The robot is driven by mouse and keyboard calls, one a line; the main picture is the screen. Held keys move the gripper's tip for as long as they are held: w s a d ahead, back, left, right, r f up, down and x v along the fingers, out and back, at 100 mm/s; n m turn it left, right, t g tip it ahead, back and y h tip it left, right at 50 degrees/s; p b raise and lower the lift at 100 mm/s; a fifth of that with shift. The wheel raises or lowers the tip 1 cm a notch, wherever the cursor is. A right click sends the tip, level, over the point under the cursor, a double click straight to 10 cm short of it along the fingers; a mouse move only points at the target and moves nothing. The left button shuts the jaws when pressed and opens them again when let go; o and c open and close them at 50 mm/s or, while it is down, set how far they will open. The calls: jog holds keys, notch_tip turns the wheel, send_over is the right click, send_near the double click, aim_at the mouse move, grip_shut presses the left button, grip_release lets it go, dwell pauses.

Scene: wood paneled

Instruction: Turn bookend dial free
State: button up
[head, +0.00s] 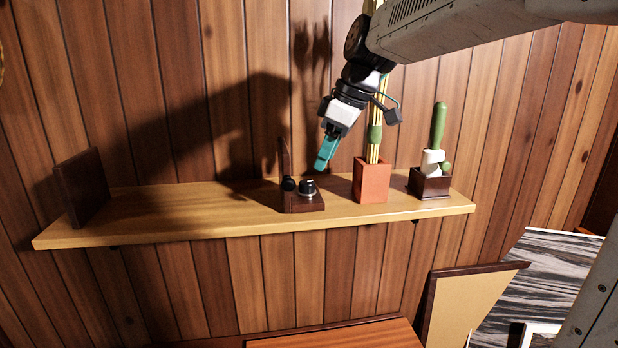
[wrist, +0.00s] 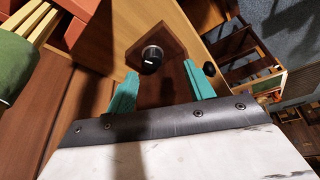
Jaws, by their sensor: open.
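The bookend (head: 304,204) is a dark brown wooden base with a thin upright panel, standing on the shelf. Its dial (head: 307,187) is a black knob with a pale mark and a light rim, on top of the base. In the wrist view the dial (wrist: 151,58) sits on the brown base, ahead of and between the fingertips, towards the left one. A round black knob (head: 288,184) is to the dial's left; it also shows in the wrist view (wrist: 209,69). My gripper (head: 324,166), with teal fingers, is open and empty above the dial, slightly right, apart from it.
The wooden shelf (head: 180,210) is bare left of the bookend, up to another dark bookend (head: 82,188). An orange planter (head: 371,184) with tall stalks stands close on the right. The panelled wall (head: 150,90) is behind.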

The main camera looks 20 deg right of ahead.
aim_at(308, 182)
jog(key=shift+n, duration=0.4)
jog(key=w+f, duration=0.1)
jog(key=f, duration=0.1)
jog(key=w+a+f, duration=0.1)
jog(key=f, duration=0.1)
jog(key=w+a+f, duration=0.1)
jog(key=w+f, duration=0.1)
jog(key=shift+a+f, duration=0.1)
jog(key=shift+f, duration=0.3)
jog(key=c, duration=1)
jog(key=shift+a+m+t+h, duration=0.1)
jog(key=shift+m+t+h, duration=0.3)
jog(key=shift+m, duration=1)
